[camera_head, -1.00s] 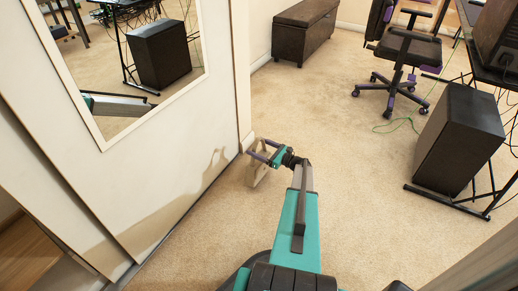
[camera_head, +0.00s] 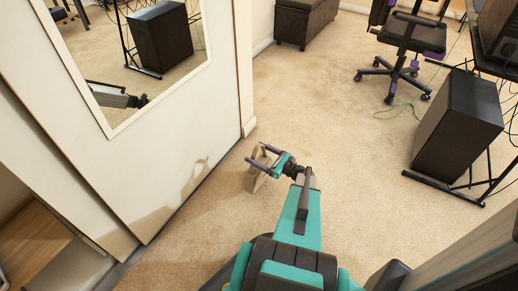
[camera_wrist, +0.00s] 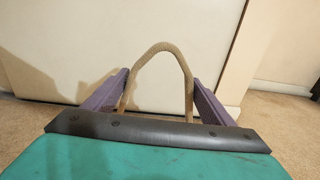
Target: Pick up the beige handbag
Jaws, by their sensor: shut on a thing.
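The beige handbag (camera_head: 253,182) hangs beneath my gripper (camera_head: 257,154) in the head view, close to the carpet. I cannot tell whether its base touches the floor. My gripper's purple fingers are closed about the bag's handle. In the wrist view, the tan handle (camera_wrist: 158,47) arches up between the two fingers of my gripper (camera_wrist: 160,78). The bag's body is hidden there behind the gripper's dark edge and teal housing.
A white sliding door with a mirror (camera_head: 160,45) stands on the left. A black computer case (camera_head: 458,130) and an office chair (camera_head: 405,45) are on the right. A dark storage bench (camera_head: 305,22) is at the back. The carpet (camera_head: 335,120) between is clear.

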